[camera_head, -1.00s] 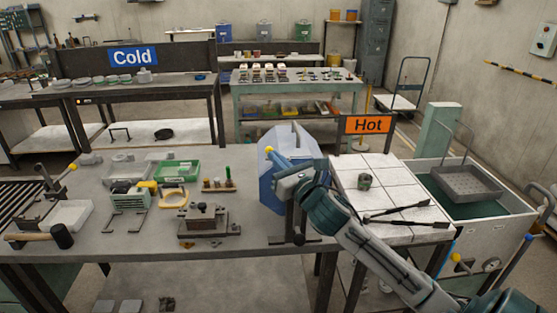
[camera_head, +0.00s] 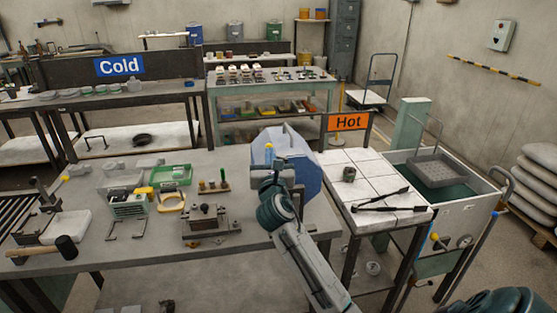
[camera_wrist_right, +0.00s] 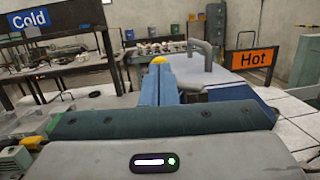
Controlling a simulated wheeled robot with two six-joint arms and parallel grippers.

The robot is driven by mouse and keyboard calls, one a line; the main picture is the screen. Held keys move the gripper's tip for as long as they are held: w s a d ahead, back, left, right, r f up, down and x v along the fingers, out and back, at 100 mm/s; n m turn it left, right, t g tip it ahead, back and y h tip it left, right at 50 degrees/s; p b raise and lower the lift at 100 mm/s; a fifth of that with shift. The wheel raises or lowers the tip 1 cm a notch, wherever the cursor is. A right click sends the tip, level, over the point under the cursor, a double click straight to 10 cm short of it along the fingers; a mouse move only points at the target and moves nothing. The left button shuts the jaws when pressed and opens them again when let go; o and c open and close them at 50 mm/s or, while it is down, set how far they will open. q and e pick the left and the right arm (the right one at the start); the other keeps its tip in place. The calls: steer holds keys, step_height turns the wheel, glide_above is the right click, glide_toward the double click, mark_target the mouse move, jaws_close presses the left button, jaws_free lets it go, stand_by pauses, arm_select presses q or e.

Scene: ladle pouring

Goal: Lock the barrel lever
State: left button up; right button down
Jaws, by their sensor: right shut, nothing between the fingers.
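The barrel is a blue faceted body (camera_head: 306,170) at the right end of the near workbench. A yellow knob (camera_head: 268,147), which looks like the end of its lever, shows at the barrel's left front. My right gripper (camera_head: 269,160) is in front of the barrel, just below the knob in the picture; its fingers are shut and empty. In the right wrist view the shut blue fingers (camera_wrist_right: 159,86) point forward and the yellow knob (camera_wrist_right: 158,60) shows right at their tips. Whether they touch cannot be told. The lever's shaft is mostly hidden. My left gripper is not in view.
The workbench (camera_head: 150,245) holds a green bin (camera_head: 176,178), a clamp block (camera_head: 207,220), a yellow-handled tool (camera_head: 171,201) and a mallet (camera_head: 66,247). To the right stand a white-tiled table (camera_head: 365,180) with tongs and a "Hot" sign (camera_head: 348,122).

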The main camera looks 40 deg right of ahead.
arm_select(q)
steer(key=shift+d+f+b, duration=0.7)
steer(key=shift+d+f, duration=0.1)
arm_select(e)
steer(key=m+g+h, duration=0.2)
steer(key=g, duration=0.1)
steer(key=w+m+g+h, duration=0.1)
steer(key=m+g+h, duration=0.1)
steer(key=g+h, duration=0.1)
steer(key=w+d+m+g+h, duration=0.1)
steer(key=m+g+h, duration=0.2)
steer(key=shift+w+d+f, duration=0.1)
steer(key=shift+w, duration=0.1)
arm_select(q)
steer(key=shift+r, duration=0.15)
arm_select(e)
steer(key=shift+s, duration=0.1)
